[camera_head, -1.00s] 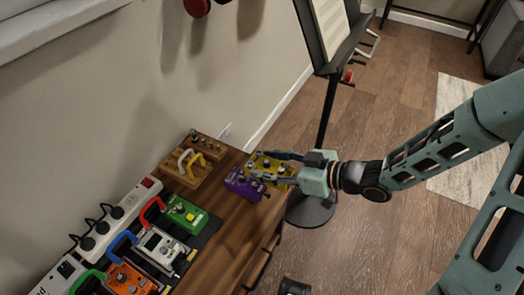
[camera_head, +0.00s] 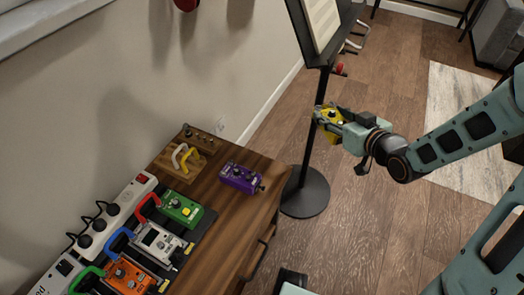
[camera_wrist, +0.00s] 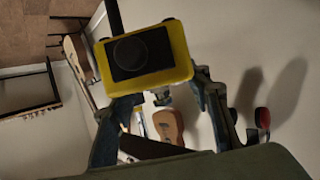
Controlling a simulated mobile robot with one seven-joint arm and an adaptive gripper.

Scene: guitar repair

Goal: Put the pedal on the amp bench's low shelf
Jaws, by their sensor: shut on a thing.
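My gripper (camera_head: 338,124) is shut on a yellow pedal (camera_head: 330,121) and holds it in the air, to the right of the wooden bench and in front of the music stand in the head view. In the wrist view the yellow pedal (camera_wrist: 145,58) shows its yellow rim and a black plate with a round dark part, between the two fingers. A purple pedal (camera_head: 240,177) lies on the wooden bench top (camera_head: 222,205). The amp bench's low shelf cannot be made out for certain in either view.
The music stand (camera_head: 311,130) rises from a round base right of the bench. Green (camera_head: 182,211), white (camera_head: 160,243) and orange (camera_head: 127,279) pedals and a power strip (camera_head: 112,215) fill the bench's left part. Open floor and a pale rug (camera_head: 462,118) lie to the right.

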